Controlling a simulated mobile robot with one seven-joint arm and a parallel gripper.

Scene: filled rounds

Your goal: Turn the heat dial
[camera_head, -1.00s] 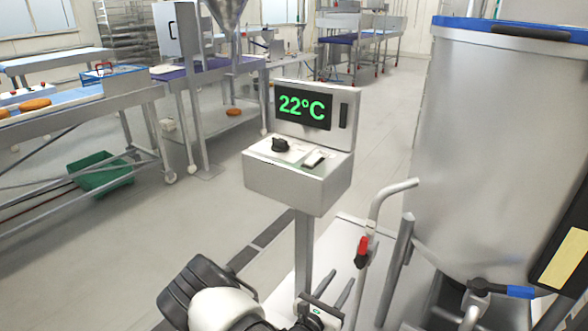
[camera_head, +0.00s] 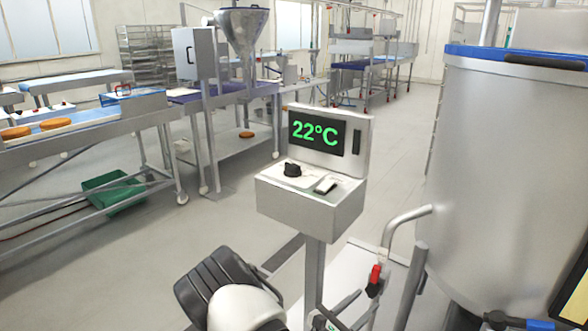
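The heat dial (camera_head: 292,169) is a small black knob on the sloped top of a grey metal control box (camera_head: 308,208), left of a light rocker switch (camera_head: 326,186). Behind it an upright display (camera_head: 317,133) reads 22°C in green. The box stands on a post. My gripper (camera_head: 338,308) is at the bottom of the picture, below and apart from the box. Two thin fingers show there with a gap between them and nothing seen in it. The lower part of the gripper is cut off by the picture's edge.
A large steel vat (camera_head: 530,180) with a blue rim stands close on the right. A bent pipe with a red-handled valve (camera_head: 374,277) rises between vat and box. Conveyors (camera_head: 90,140) and a green crate (camera_head: 112,192) are at left. Open floor lies behind the box.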

